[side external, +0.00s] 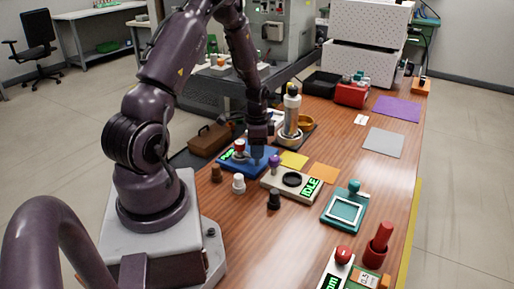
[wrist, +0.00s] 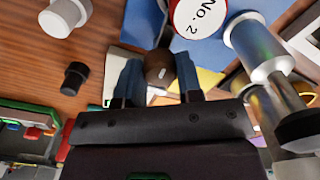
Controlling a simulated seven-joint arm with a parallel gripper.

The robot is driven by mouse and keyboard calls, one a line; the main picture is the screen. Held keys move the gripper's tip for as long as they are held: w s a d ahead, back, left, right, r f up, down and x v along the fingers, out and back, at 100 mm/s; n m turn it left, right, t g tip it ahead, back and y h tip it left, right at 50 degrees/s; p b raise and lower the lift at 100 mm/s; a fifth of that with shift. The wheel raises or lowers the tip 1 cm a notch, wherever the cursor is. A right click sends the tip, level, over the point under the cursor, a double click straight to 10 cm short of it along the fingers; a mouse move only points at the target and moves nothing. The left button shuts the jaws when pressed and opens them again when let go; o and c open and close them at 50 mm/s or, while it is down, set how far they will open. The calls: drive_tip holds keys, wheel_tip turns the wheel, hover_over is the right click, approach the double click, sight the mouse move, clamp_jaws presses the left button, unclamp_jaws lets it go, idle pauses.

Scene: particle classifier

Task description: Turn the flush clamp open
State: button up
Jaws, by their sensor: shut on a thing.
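My gripper (side external: 258,148) points straight down over the blue base (side external: 232,163) in the side view. In the wrist view my gripper (wrist: 159,66) has its two blue fingers on either side of a small brown knob (wrist: 158,72) with a pale mark, and is shut on it. The knob appears to be the flush clamp's handle. In the side view the fingers and arm hide it. A white disc with a red rim, marked No. 2 (wrist: 196,14), is just beyond the knob in the wrist view. It seems to belong to the red-and-white part (side external: 239,147) on the blue base.
A pale device with an IDLE display (side external: 311,188) and purple knob (side external: 274,161) stands close to the right. A tall bottle-like column (side external: 291,110) stands behind. White (side external: 239,183), brown (side external: 216,173) and black (side external: 274,199) pegs stand in front. Bare wood lies at front centre.

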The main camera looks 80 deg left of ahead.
drive_tip(key=n, duration=0.8)
drive_tip(key=shift+n, duration=0.4)
drive_tip(key=n, duration=0.4)
drive_tip(key=shift+n, duration=2.1)
drive_tip(key=o, duration=0.9)
wheel_tip(320, 180, up, 13)
drive_tip(key=shift+r, duration=0.1)
